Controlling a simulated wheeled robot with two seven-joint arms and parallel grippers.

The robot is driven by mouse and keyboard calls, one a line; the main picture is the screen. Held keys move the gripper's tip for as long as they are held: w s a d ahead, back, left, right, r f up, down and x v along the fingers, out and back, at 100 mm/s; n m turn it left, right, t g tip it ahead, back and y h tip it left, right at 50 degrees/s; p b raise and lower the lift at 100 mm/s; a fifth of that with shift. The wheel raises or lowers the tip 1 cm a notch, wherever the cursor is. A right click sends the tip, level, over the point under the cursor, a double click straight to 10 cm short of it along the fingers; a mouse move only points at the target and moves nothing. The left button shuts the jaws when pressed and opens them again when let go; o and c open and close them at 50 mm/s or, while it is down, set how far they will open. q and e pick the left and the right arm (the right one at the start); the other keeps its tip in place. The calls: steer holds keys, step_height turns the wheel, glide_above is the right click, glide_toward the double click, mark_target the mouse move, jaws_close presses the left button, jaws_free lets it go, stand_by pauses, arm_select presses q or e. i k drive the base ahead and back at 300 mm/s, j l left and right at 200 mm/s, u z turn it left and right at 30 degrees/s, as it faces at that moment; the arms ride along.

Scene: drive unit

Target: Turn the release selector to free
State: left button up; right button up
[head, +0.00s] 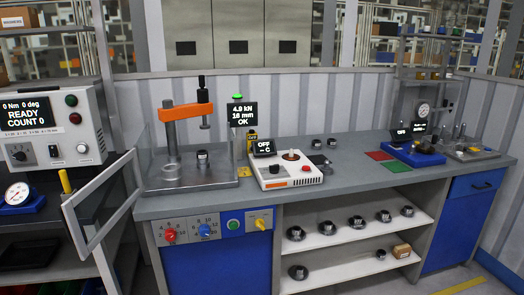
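No label reading "release selector" is legible. On the front panel under the bench, a yellow selector knob (260,224) sits at the right end, its pointer tilted. To its left are a green button (233,225), a blue dial (205,230) and a red dial (170,235) with numbers around them. I cannot tell which position the yellow knob is in. The grey box at the left also carries a black selector knob (19,153). Neither of my grippers is in view.
An open framed guard (100,207) with a yellow handle sticks out left of the panel. An orange press (186,111), a white heater unit (287,172) and a blue fixture (413,154) stand on the bench. Shelves below hold several dark round parts.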

mark_target(260, 223)
steer(key=i+j+z, duration=0.1)
steer(key=j, duration=0.4)
steer(key=i+j, duration=0.2)
steer(key=j, duration=0.25)
steer(key=i+j+z, duration=0.15)
steer(key=j, duration=0.35)
steer(key=i+j, duration=0.15)
steer(key=j, duration=0.35)
steer(key=i+j+z, duration=0.15)
steer(key=j, duration=0.9)
steer(key=i+j+z, duration=0.15)
steer(key=j, duration=0.35)
